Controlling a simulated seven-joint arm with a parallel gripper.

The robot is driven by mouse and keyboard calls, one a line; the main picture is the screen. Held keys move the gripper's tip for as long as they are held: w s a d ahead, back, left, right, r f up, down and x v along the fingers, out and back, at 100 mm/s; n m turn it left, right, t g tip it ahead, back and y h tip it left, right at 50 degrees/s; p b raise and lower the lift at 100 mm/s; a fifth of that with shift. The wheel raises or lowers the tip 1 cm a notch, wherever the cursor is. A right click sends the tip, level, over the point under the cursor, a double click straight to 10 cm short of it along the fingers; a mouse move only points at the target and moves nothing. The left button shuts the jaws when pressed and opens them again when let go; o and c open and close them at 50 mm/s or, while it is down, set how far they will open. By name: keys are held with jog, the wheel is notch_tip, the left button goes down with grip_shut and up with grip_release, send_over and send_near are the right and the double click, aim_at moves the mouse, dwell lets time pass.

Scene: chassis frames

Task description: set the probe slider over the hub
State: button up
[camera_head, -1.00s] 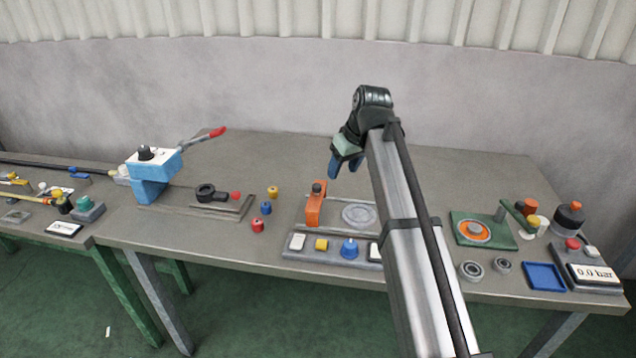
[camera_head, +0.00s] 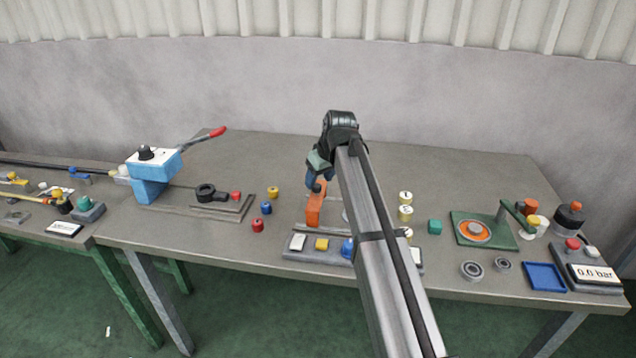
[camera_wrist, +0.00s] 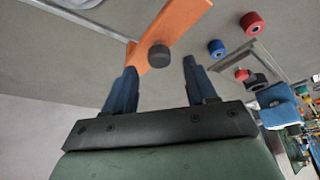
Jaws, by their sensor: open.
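The orange probe slider (camera_head: 314,208) stands on the grey base at the centre of the bench. Its dark round knob (camera_wrist: 158,56) shows in the wrist view at the near end of the orange bar (camera_wrist: 176,22). My gripper (camera_head: 314,181) is at the slider's top, partly covering the knob in the head view. In the wrist view my gripper (camera_wrist: 159,66) is open, with the knob between the lines of its two blue fingertips; I cannot tell whether they touch it. The round grey disc (camera_head: 345,215), seemingly the hub, is right of the slider and mostly hidden behind my arm.
A button strip (camera_head: 290,254) runs along the front of the base. Red, blue and yellow small cylinders (camera_head: 266,208) stand to the left. The bench behind is clear.

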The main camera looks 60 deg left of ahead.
aim_at(317, 198)
jog(key=shift+x, duration=1.35)
jog(key=shift+c, duration=0.3)
grip_shut()
